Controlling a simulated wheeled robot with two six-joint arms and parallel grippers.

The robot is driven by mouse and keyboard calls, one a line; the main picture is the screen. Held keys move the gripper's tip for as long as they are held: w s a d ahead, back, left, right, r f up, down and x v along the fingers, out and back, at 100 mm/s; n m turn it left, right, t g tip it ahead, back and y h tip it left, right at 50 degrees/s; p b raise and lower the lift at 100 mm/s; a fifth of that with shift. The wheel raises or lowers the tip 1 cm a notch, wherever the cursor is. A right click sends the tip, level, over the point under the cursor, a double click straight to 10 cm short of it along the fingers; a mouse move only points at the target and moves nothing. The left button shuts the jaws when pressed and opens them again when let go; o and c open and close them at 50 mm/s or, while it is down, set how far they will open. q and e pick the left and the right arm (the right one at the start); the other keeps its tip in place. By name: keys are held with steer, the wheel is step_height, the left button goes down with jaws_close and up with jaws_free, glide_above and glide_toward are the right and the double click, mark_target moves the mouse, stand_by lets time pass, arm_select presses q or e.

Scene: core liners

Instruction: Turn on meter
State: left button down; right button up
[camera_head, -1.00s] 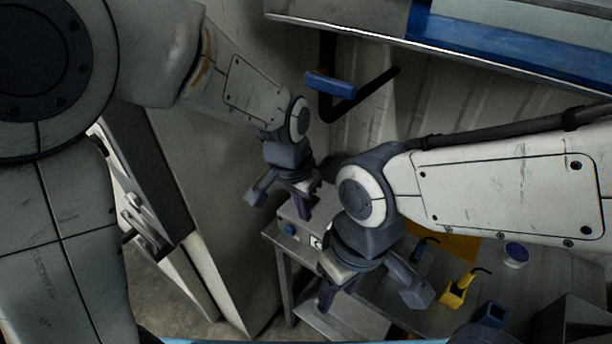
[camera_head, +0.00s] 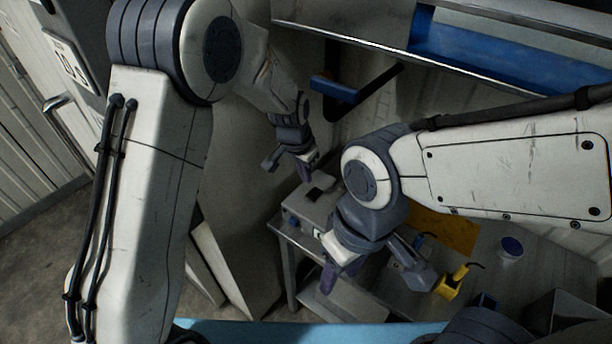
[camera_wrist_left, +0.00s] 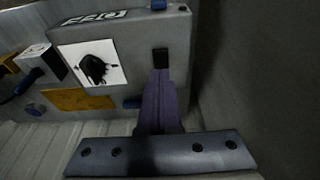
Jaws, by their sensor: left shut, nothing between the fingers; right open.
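The meter is a grey box (camera_head: 300,212) on the back left corner of the table in the head view. In the left wrist view the meter (camera_wrist_left: 130,75) fills the upper middle, with a black knob (camera_wrist_left: 93,68) on a white plate and a small black switch (camera_wrist_left: 160,57). My left gripper (camera_head: 307,171) is shut and empty above the box. Its purple fingers (camera_wrist_left: 160,80) end right at the switch's lower edge; I cannot tell whether they touch it. My right gripper (camera_head: 329,277) is open and hangs in front of the meter, hiding part of it.
The table (camera_head: 545,285) also holds a yellow tool (camera_head: 452,282), a blue-topped round container (camera_head: 511,248) and an orange-yellow sheet (camera_head: 448,232). A shelf with a blue panel (camera_head: 500,55) overhangs at the back. A blue-handled bracket (camera_head: 335,87) is on the wall.

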mark_target(311, 196)
arm_select(q)
steer(key=p+x, duration=0.1)
steer(key=x, duration=0.6)
steer(key=shift+f+p, duration=0.3)
steer(key=shift+f, duration=0.1)
arm_select(e)
step_height(311, 196, up, 2)
steer(key=shift+f, duration=0.1)
